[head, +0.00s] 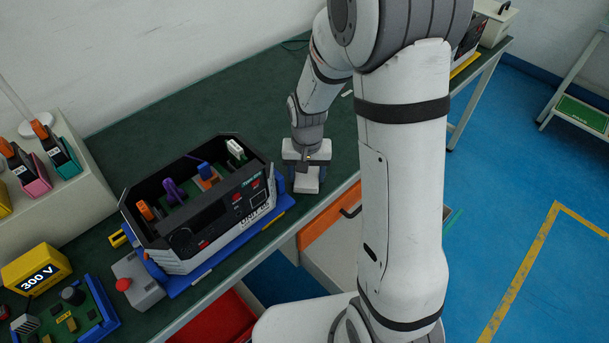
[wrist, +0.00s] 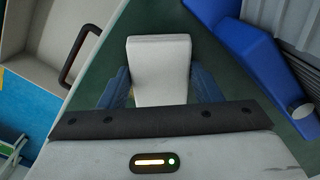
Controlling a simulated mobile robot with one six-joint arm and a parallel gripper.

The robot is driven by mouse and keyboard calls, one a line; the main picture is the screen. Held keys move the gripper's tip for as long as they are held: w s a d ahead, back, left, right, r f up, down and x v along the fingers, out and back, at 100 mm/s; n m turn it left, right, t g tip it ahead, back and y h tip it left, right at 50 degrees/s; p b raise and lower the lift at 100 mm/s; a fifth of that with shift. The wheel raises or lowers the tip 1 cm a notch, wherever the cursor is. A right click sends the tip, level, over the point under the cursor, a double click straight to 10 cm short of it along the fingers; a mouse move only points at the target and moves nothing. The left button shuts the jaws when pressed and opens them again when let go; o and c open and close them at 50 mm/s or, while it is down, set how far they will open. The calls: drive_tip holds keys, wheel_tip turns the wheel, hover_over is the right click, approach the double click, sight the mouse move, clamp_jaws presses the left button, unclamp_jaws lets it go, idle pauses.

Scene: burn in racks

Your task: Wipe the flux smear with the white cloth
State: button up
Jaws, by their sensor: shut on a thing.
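My gripper (head: 306,166) points down at the green worktop, close to the bench's front edge and just right of the open-topped unit. It is shut on the white cloth (head: 307,182), a thick pad-like block. In the wrist view the white cloth (wrist: 160,68) sits between the two blue fingers of my gripper (wrist: 160,88). The cloth is at or just above the worktop; I cannot tell if it touches. No flux smear can be made out in either view; my arm and the cloth may hide it.
The black open-topped unit (head: 183,240) in its blue cradle (head: 272,212) stands close on the left. A grey box with a red button (head: 124,285) and a yellow 300 V block (head: 36,270) lie farther left. An orange drawer (head: 328,216) is below the front edge. The worktop behind is mostly clear.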

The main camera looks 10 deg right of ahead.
drive_tip(key=shift+w+d+r, duration=0.1)
drive_tip(key=shift+w+d, duration=0.7)
drive_tip(key=shift+d, duration=0.3)
drive_tip(key=shift+w+d, duration=0.5)
drive_tip(key=shift+d, duration=0.2)
drive_tip(key=shift+w+d, duration=0.45)
drive_tip(key=shift+d, duration=0.25)
drive_tip(key=shift+r+p, duration=2)
drive_tip(key=shift+r, duration=0.9)
wheel_tip(320, 180, up, 3)
drive_tip(key=shift+p, duration=0.95)
drive_tip(key=shift+f, duration=0.1)
